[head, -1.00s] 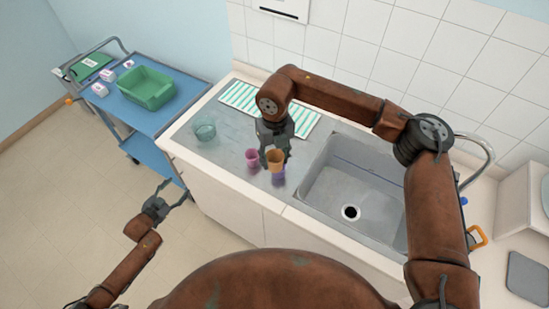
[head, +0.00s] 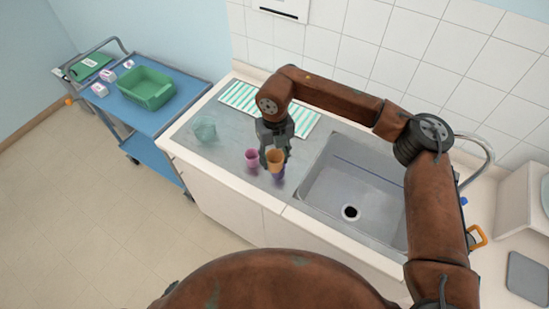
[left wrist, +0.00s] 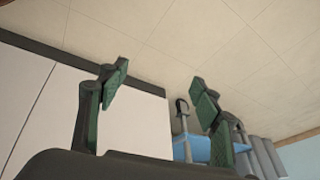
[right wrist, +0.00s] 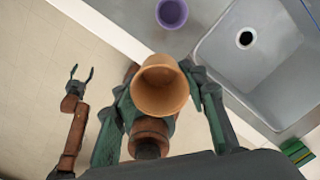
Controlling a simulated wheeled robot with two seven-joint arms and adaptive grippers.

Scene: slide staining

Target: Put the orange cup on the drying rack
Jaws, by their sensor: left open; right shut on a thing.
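The orange cup (head: 275,157) is between the fingers of my right gripper (head: 274,150), which is shut on it; the right wrist view looks into its open mouth (right wrist: 160,88). In the head view it partly covers the purple cup (head: 279,174), which stands on the counter and shows apart from it in the right wrist view (right wrist: 171,13). I cannot tell whether the orange cup touches the counter. A flat green-and-white striped piece (head: 240,96), seemingly the drying rack, lies along the wall behind the gripper. My left gripper (left wrist: 160,72) is open and empty.
A pink cup (head: 252,157) stands just left of the orange one. A clear teal vessel (head: 205,132) is farther left. The sink (head: 374,190) is to the right. A blue cart (head: 180,98) with a green bin (head: 150,88) stands left of the counter.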

